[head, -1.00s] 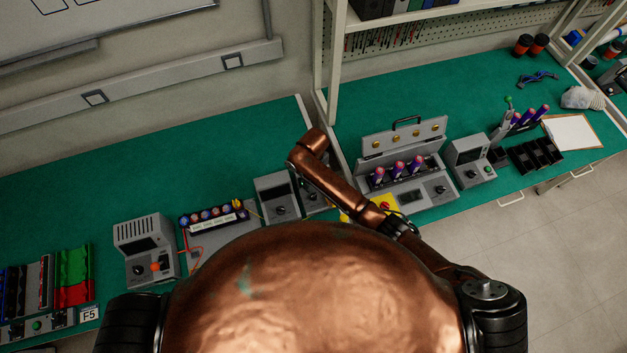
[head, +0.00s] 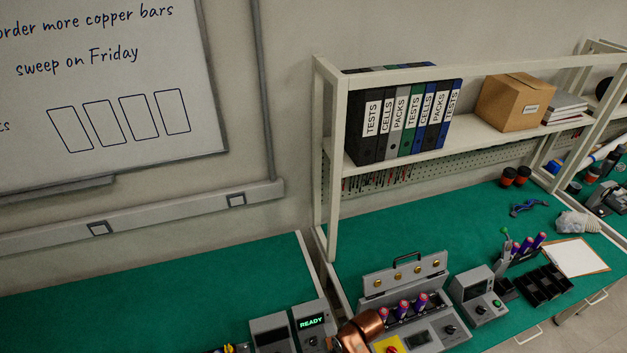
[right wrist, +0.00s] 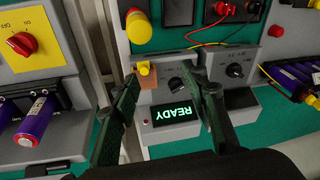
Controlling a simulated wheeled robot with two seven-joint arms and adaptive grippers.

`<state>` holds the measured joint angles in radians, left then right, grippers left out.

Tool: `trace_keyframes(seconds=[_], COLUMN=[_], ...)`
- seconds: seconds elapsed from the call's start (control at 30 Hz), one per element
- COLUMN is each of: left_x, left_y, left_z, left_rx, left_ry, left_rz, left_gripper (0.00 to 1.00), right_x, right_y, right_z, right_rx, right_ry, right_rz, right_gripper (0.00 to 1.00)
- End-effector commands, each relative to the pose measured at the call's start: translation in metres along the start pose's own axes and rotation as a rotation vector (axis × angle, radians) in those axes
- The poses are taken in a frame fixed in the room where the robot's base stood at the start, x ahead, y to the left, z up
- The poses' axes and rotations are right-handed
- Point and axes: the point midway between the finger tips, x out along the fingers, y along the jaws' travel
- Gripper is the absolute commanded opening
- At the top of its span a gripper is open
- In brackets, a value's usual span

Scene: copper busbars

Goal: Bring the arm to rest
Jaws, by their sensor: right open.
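My right gripper (right wrist: 165,80) is open in the right wrist view, its two dark fingers spread apart with nothing held between them. Beyond the fingers is a grey unit with a lit green READY display (right wrist: 172,112). A small copper-coloured block with a yellow piece (right wrist: 146,70) on it shows between the fingertips, apart from them as far as I can tell. In the head view the READY display (head: 311,322) shows near the bottom edge. Only a copper-coloured part of my right arm shows there, at the bottom, and its gripper is out of frame. My left gripper is in neither view.
A grey case with purple cells (head: 403,308) stands right of my arm. A grey meter (head: 478,297) and a black tray (head: 543,286) are farther right. A shelf post (head: 329,160) rises behind. The left bench (head: 150,300) has a wide bare green area.

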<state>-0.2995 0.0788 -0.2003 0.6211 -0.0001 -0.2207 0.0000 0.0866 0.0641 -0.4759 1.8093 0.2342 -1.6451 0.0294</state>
Motion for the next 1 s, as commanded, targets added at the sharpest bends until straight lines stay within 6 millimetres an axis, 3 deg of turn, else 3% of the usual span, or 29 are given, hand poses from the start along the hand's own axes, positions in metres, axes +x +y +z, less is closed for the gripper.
trace_keyframes(seconds=[0.03, 0.2, 0.4, 0.6, 0.87, 0.9, 1.0], left_x=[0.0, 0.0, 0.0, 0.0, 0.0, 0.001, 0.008], left_y=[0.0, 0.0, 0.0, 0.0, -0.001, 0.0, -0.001], left_z=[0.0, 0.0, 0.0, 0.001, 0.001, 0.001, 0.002], left_rx=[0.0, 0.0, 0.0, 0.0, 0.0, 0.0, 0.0], left_ry=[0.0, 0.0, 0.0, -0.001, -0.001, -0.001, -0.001], left_rz=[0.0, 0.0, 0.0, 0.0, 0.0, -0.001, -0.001], left_gripper=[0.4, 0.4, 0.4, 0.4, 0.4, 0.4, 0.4], right_x=[-0.007, -0.047, -0.088, -0.121, -0.158, -0.158, -0.129], right_y=[0.012, 0.058, 0.089, 0.107, 0.12, 0.122, 0.128], right_z=[0.028, 0.11, 0.178, 0.224, 0.269, 0.273, 0.272], right_rx=[0.059, 0.229, 0.341, 0.403, 0.455, 0.459, 0.455], right_ry=[0.023, 0.091, 0.122, 0.132, 0.134, 0.132, 0.124], right_rz=[0.007, 0.087, 0.185, 0.261, 0.346, 0.352, 0.343], right_gripper=[0.41, 0.41, 0.41, 0.41, 0.41, 0.41, 0.41])
